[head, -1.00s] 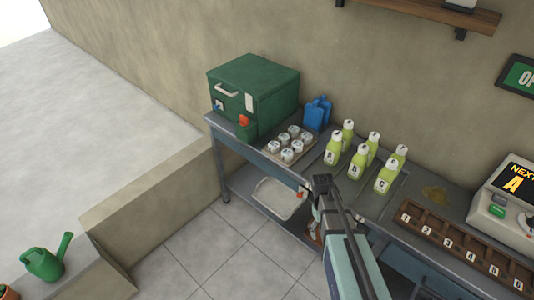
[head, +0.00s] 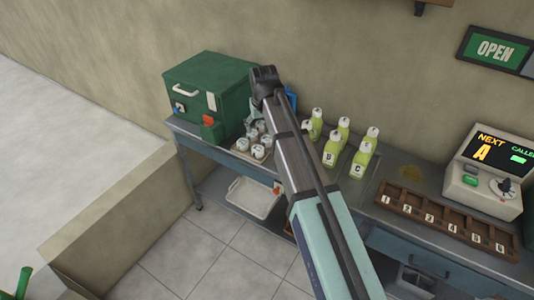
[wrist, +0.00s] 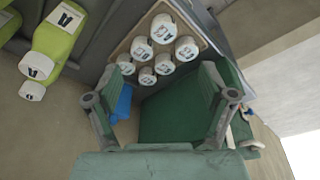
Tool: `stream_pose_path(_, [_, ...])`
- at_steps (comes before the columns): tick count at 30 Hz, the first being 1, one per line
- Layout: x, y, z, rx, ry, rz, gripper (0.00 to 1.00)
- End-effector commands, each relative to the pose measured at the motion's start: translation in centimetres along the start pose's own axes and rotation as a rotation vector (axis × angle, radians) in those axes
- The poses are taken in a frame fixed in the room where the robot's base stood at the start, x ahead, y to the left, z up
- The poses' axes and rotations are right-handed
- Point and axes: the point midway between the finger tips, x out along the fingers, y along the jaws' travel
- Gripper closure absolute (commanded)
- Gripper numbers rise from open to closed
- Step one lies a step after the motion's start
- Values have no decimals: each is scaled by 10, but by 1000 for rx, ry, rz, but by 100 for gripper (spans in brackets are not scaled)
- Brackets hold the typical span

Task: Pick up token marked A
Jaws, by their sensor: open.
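A group of white round tokens (head: 257,150) stands on a small tray (head: 241,153) beside the green machine. The tokens also show in the wrist view (wrist: 163,28), several with dark letters on top. The letters are too small and tilted for me to tell surely which one is A. My gripper (wrist: 158,80) is open and empty, its two fingers wide apart below the tokens in the wrist view. In the head view my gripper (head: 252,112) hangs above and behind the tokens, partly hidden by my arm, which also covers the tray's right side.
The green machine (head: 205,90) stands left of the tray, and a blue scoop (head: 291,97) behind it. Green juice bottles (head: 331,150) stand to the right on the bench. A numbered wooden rack (head: 440,222) and a display unit (head: 485,175) are farther right.

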Motion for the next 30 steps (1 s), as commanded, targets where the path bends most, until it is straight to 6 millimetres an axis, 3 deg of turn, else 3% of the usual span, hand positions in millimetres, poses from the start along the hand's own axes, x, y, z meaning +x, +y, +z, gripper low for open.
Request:
stream_pose_path(3, [-9,-7,-8,10,24,-12,18])
stream_pose_path(7, [-1,-8,-10,13,26,-15,18])
stream_pose_path(24, [91,-9,-12,11,24,-13,18])
stream_pose_path(30, [108,-9,-12,11,26,-14,18])
